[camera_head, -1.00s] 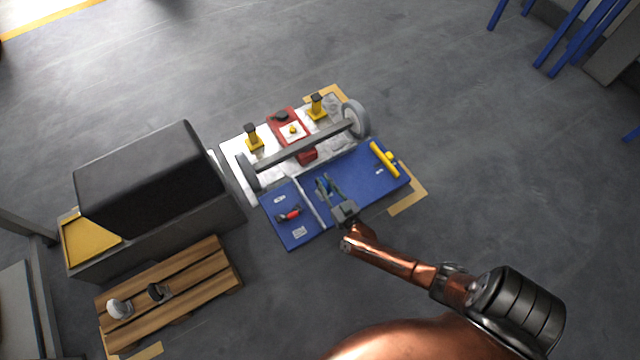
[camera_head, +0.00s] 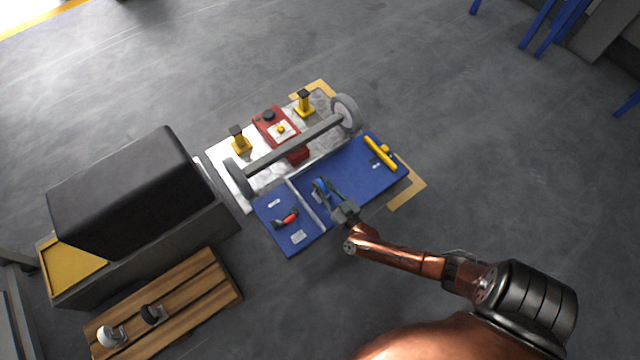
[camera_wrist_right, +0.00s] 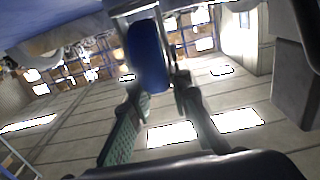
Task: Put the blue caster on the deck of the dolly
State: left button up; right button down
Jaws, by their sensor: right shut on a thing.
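The blue caster (camera_head: 319,187) is in my right gripper (camera_head: 325,190), over the middle of the blue deck (camera_head: 353,184), which I take for the dolly's deck. In the right wrist view, the caster's blue wheel (camera_wrist_right: 149,57) is between the two fingers of the gripper (camera_wrist_right: 158,88), with a grey metal bracket (camera_wrist_right: 134,8) at its top. The gripper is shut on the caster. I cannot tell whether the caster touches the deck. My left gripper is not in view.
A red tool (camera_head: 286,220) lies left of a pale divider, and a yellow bar (camera_head: 380,151) at the deck's right end. Behind is an axle (camera_head: 292,148) with two wheels. A wooden slatted platform (camera_head: 190,300) at lower left holds a white caster (camera_head: 110,336) and a black one (camera_head: 152,314).

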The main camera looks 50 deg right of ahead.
jog(key=c, duration=1.8)
grip_release()
jog(key=shift+f, duration=0.1)
